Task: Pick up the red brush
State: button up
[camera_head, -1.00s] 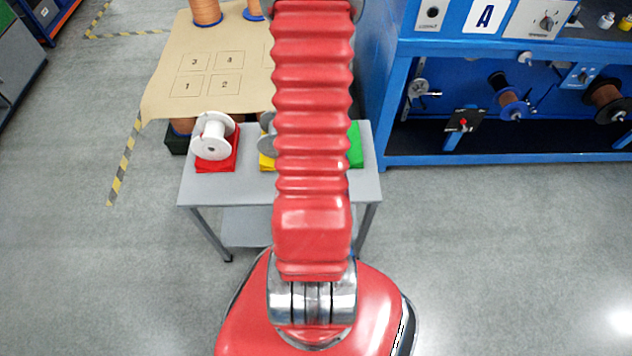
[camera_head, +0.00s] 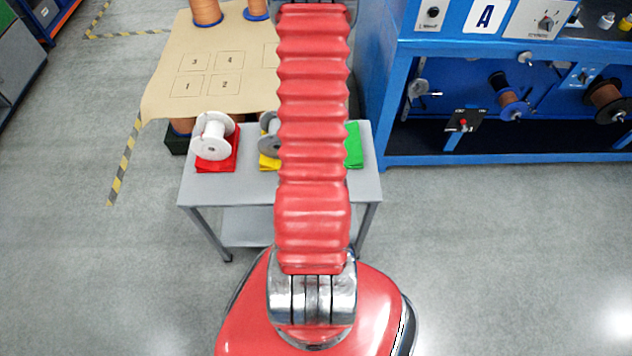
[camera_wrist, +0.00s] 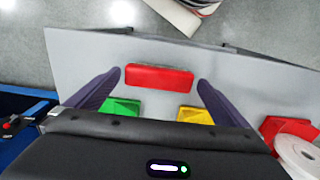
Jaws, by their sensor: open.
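A red block-shaped object, which looks like the red brush (camera_wrist: 160,77), lies on the grey table (camera_wrist: 85,50) in the wrist view. My gripper (camera_wrist: 159,82) is open, with one dark finger on each side of the red object and a gap on both sides. I cannot tell how high the fingertips are above the table. In the head view, my arm hides the gripper and the red object.
A green cloth (camera_wrist: 120,108) and a yellow cloth (camera_wrist: 195,115) lie close to the fingers. A white spool (camera_head: 214,136) rests on a red cloth (camera_head: 217,163). A blue workbench (camera_head: 520,158) stands on the right.

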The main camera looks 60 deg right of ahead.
dwell(0.6)
jog(key=c, duration=1)
jog(key=shift+c, duration=0.2)
notch_tip(320, 180, up, 10)
dwell(0.3)
dwell(0.4)
jog(key=o, duration=0.6)
jog(key=c, duration=0.4)
jog(key=shift+w, duration=0.15)
